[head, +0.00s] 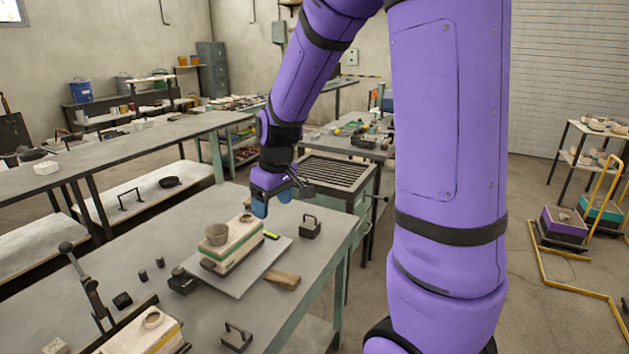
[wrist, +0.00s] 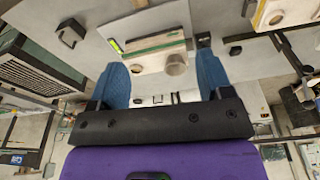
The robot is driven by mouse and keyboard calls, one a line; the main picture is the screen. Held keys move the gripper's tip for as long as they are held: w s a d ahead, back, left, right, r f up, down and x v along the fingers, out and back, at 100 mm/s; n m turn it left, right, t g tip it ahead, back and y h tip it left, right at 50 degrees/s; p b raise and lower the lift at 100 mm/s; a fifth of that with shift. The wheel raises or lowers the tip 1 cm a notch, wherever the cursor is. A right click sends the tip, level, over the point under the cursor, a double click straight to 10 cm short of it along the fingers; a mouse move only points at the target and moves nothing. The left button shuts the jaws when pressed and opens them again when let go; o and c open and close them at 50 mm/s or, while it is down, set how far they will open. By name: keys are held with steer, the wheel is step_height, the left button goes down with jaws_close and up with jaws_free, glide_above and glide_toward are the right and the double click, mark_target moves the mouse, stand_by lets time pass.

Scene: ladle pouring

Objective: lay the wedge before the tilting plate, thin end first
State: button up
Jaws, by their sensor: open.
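A brown wooden wedge (head: 282,278) lies on the bench beside the front right edge of a grey tilting plate (head: 236,286). Which end is thinner is hard to tell. A cream and green mould box (head: 234,246) with a cup (head: 217,234) sits on the plate. The wrist view also shows the mould box (wrist: 150,62) and cup (wrist: 175,64); I cannot make out the wedge there. My gripper (head: 273,199) is above the bench, behind the mould box and apart from the wedge. Its blue fingers are open and empty, with a gap between them in the wrist view (wrist: 160,80).
A green-yellow level (head: 271,235) lies by the mould box. Black handled weights stand right of the plate (head: 310,229) and near the front (head: 236,336). Another mould (head: 148,331) and a lever stand front left. Bare bench (head: 215,318) lies in front of the plate.

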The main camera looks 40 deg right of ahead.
steer(key=s+a+r+m+t, duration=0.1)
steer(key=s+a+r, duration=0.2)
steer(key=s+r, duration=0.4)
steer(key=s+a+r+m+t, duration=0.1)
steer(key=s+a+r+t, duration=0.1)
steer(key=s+r, duration=0.6)
steer(key=s+a, duration=0.1)
steer(key=s, duration=0.5)
steer(key=shift+s+a+m, duration=0.3)
steer(key=shift+a, duration=0.05)
